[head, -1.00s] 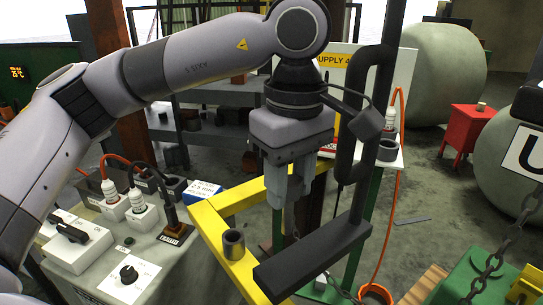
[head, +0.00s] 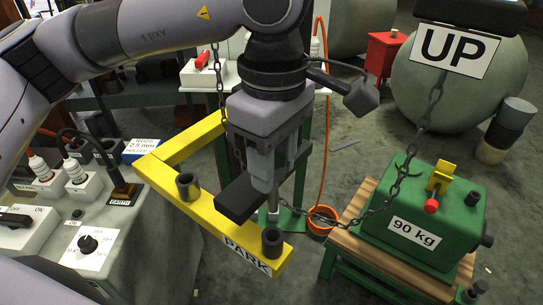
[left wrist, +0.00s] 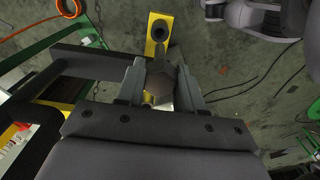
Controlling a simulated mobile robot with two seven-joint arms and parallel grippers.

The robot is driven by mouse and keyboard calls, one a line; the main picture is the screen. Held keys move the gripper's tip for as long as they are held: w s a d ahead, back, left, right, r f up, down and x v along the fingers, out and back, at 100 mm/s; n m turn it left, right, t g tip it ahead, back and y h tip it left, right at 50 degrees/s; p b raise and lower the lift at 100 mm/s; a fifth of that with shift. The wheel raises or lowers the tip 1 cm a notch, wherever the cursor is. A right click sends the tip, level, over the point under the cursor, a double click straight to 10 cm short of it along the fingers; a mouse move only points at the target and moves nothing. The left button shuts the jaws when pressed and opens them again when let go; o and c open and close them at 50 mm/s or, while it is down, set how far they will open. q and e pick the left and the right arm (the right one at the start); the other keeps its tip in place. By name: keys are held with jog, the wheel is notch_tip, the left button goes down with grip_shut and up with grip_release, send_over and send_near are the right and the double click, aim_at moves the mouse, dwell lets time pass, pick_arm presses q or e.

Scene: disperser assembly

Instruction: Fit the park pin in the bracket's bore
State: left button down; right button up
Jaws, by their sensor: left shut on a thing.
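The yellow bracket (head: 208,217), marked PARK, has two dark upright sleeves, one near its corner (head: 188,187) and one at its near end (head: 272,241). My left gripper (head: 266,185) points down above the near end, shut on the park pin. A short metal pin end (head: 273,210) shows below the fingers, seemingly above the near sleeve; the depth between them is unclear. In the left wrist view the fingers (left wrist: 160,85) close around a brownish faceted piece (left wrist: 159,84), and an open sleeve (left wrist: 160,28) lies beyond them, apart. My right gripper is out of view.
A dark bar (head: 238,200) passes close beside the fingers. A green 90 kg block (head: 425,215) stands on a wooden-topped stand at the right, with a chain (head: 385,195) near it. A control box (head: 90,243) with switches is at the left.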

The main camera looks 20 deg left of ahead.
aim_at(272, 210)
pick_arm(q)
jog(key=shift+f+b, duration=0.1)
jog(key=shift+b, duration=0.3)
notch_tip(272, 210, down, 6)
jog(key=b, duration=0.5)
jog(key=shift+r, duration=0.2)
jog(key=shift+b, duration=0.65)
dwell(1.2)
jog(key=shift+f, duration=0.15)
jog(key=shift+f+b, duration=0.3)
jog(key=shift+b, duration=0.15)
jog(key=shift+f+b, duration=2.1)
jog(key=shift+f, duration=0.3)
jog(key=c, duration=0.6)
grip_release()
jog(key=shift+r, duration=0.1)
jog(key=shift+c, duration=0.2)
